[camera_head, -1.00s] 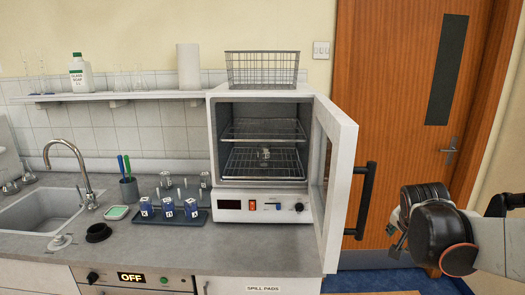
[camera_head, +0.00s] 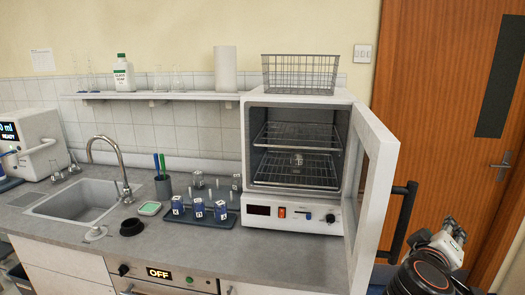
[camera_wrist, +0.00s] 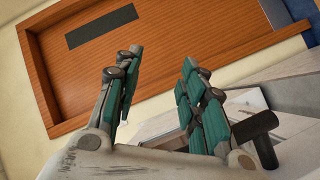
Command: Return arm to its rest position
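My arm is folded at the lower right of the head view, with my gripper (camera_head: 452,232) beside the open oven door (camera_head: 375,190) and in front of the orange door. In the wrist view the two green-padded fingers of my gripper (camera_wrist: 160,80) stand apart with nothing between them. The white drying oven (camera_head: 296,165) is on the bench with its door swung wide. A small glass item (camera_head: 297,160) sits on its lower wire shelf. My gripper is outside the oven.
The black oven handle (camera_head: 401,218) juts out close to my arm. A wire basket (camera_head: 300,74) is on top of the oven. A dark tray (camera_head: 190,219) with several blue-labelled vessels stands left of it. The sink (camera_head: 75,200) is farther left.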

